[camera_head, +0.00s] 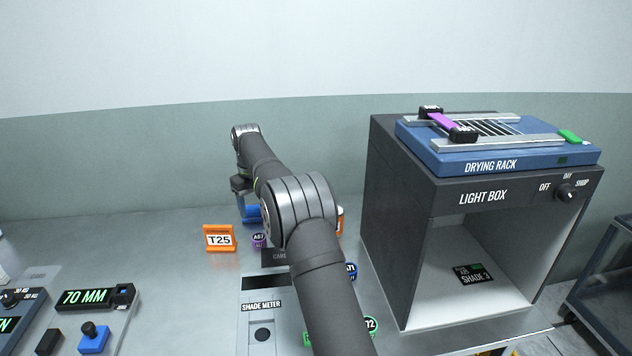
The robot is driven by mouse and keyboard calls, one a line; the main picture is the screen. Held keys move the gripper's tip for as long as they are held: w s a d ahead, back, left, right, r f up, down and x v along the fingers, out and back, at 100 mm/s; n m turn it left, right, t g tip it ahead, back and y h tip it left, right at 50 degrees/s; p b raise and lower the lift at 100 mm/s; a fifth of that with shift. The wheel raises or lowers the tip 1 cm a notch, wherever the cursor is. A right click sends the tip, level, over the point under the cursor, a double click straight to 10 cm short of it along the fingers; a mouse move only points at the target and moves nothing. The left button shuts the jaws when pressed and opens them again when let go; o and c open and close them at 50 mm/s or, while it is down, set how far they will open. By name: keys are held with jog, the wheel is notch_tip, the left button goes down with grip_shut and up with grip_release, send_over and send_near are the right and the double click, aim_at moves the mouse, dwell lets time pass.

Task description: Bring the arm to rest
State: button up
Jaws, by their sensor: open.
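My arm reaches from the bottom edge toward the back of the bench, bent at a large grey joint. My gripper (241,186) is at its far end, left of the forearm, small and partly hidden, above the rear part of the bench (150,235). It is open, and I see nothing held in it. A blue object (252,214) shows just below the gripper; whether they touch is unclear.
An orange T25 sign (219,238) stands left of the arm. The shade meter (262,335) and small round tags are beside or partly behind my arm. The light box (400,240) with the blue drying rack (440,163) on top stands right. Controls (95,297) are at lower left.

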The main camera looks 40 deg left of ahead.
aim_at(259, 236)
notch_tip(259, 236, down, 12)
jog(key=shift+f, duration=0.1)
notch_tip(259, 236, up, 3)
jog(key=shift+f, duration=0.2)
jog(key=shift+r, duration=0.75)
